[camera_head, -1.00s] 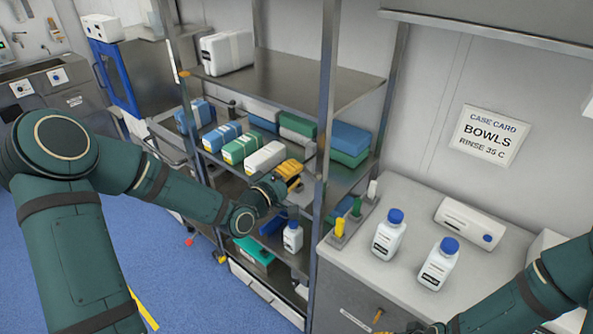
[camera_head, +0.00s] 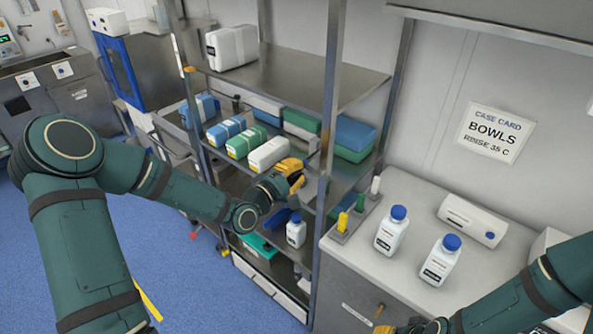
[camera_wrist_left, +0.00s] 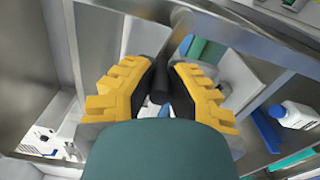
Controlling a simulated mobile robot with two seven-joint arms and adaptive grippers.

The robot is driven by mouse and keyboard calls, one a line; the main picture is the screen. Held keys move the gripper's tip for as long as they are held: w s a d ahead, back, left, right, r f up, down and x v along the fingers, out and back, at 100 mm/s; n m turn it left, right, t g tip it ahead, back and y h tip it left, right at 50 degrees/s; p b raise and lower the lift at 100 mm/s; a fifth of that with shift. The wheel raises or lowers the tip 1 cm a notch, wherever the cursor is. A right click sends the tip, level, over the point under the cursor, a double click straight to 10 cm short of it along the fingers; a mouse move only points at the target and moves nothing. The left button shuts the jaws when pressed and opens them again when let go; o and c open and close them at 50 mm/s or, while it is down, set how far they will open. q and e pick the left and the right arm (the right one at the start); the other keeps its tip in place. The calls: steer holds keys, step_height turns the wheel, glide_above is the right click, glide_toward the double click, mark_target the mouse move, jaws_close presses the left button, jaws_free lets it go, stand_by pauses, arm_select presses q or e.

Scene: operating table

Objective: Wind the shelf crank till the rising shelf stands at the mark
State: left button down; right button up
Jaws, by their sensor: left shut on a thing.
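My left gripper (camera_head: 291,172) is at the front of the steel rack, beside the packs. In the left wrist view its yellow fingers (camera_wrist_left: 162,88) are shut around a black crank grip (camera_wrist_left: 163,72), with a metal bar running up from it. Most of the crank is hidden by the fingers. The middle shelf, its white pack (camera_head: 268,153) and green-and-yellow pack (camera_head: 247,141) lie just left of the gripper. I cannot tell which shelf is the rising one, nor make out the mark. My right gripper (camera_head: 402,328) is cut off at the bottom edge; its jaws are unclear.
A steel upright (camera_head: 330,110) stands close right of the left gripper. A small bottle (camera_head: 296,232) stands on the shelf below. Two white bottles with blue caps (camera_head: 391,230) stand on the counter (camera_head: 400,190) at right.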

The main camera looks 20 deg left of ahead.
arm_select(q)
steer(key=shift+a+f, duration=0.1)
steer(key=shift+a, duration=0.15)
steer(key=c, duration=0.9)
jaws_free()
steer(key=shift+w, duration=0.15)
steer(key=shift+d, duration=0.1)
steer(key=v, duration=1.2)
